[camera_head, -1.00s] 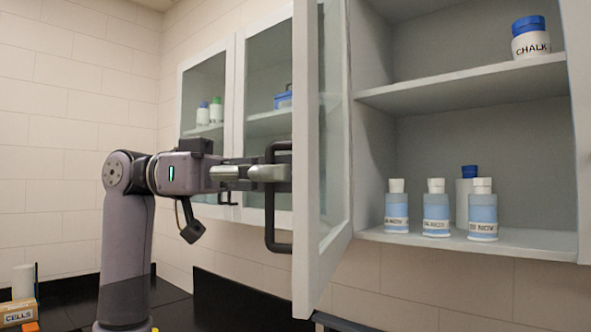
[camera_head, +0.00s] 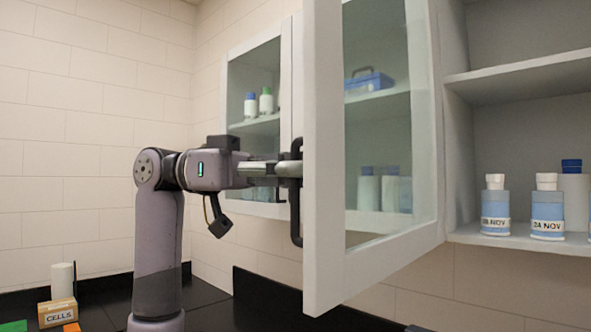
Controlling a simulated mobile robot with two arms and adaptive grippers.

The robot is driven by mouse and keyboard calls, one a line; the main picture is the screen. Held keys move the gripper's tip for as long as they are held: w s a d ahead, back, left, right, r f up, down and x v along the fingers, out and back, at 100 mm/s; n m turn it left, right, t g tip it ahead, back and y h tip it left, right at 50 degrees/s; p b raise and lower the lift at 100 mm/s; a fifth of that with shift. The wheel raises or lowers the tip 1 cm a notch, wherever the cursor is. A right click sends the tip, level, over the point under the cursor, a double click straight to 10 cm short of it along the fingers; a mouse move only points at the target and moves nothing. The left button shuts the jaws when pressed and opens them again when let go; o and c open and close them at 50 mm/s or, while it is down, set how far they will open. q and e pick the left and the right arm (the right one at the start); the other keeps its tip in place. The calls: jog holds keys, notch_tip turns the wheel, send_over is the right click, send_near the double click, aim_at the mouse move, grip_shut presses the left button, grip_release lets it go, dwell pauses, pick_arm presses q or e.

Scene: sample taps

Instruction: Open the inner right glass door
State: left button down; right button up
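The glass door (camera_head: 325,180) with a white frame stands swung open in the head view, hinged at the right on the cabinet (camera_head: 462,150). Its black handle (camera_head: 295,222) is on the left side of the frame. My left gripper (camera_head: 290,170) is at the handle's upper part, with its fingers around the bar and seemingly closed on it. The fingertips are partly hidden by the handle. My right gripper is not in view.
Bottles (camera_head: 547,212) stand on the open cabinet's lower shelf. A neighbouring glass door (camera_head: 255,130) at the left is closed. A CELLS box (camera_head: 57,312) sits on the black counter at lower left.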

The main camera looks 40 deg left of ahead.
pick_arm(q)
jog(key=shift+d+f, duration=0.1)
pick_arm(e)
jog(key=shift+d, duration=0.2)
pick_arm(q)
jog(key=c, duration=1.7)
grip_release()
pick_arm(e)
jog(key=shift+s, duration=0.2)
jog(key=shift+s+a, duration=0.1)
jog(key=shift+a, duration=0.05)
pick_arm(q)
jog(key=v, duration=1.2)
